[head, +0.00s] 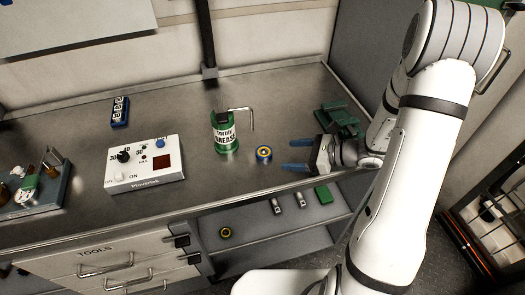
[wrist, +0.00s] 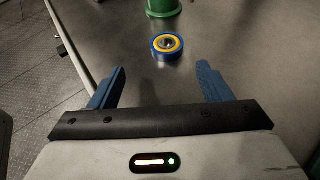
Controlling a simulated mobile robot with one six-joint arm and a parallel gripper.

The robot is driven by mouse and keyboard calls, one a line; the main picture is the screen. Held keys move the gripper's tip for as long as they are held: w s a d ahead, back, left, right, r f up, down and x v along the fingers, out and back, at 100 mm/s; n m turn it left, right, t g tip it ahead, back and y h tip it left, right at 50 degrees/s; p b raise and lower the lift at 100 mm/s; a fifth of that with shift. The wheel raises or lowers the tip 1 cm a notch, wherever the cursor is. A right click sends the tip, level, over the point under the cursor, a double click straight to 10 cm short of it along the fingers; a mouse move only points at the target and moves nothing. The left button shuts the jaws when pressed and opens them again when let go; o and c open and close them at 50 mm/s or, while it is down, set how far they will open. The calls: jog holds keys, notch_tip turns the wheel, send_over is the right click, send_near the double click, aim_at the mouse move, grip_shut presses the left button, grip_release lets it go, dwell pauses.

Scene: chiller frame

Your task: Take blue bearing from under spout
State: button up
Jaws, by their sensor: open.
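The blue bearing (head: 264,153), a blue ring with a yellow inner ring, lies flat on the metal bench. The green grease can (head: 225,137) stands to its left, with a thin bent spout (head: 251,118) reaching out to the right above the bearing's side. My gripper (head: 291,155), with blue fingers, is open and empty just right of the bearing, at bench height. In the wrist view the bearing (wrist: 167,46) lies ahead of and between the two open fingers (wrist: 161,80), apart from both. The can's green base (wrist: 163,8) shows behind it.
A white control box (head: 145,164) stands left of the can, and a blue block (head: 120,111) lies behind it. A green fixture (head: 339,118) stands on the bench behind my gripper. The bench's front edge runs close to the bearing. A lower shelf (head: 265,222) holds small parts.

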aim_at(266, 152)
jog(key=x, duration=0.2)
jog(key=p+x, duration=0.1)
jog(key=x, duration=0.2)
jog(key=w+p+x, duration=0.1)
jog(key=x, duration=0.1)
jog(key=shift+w+a+f, duration=0.1)
jog(key=shift+a, duration=0.1)
jog(key=shift+c, duration=0.2)
jog(key=c, duration=1.2)
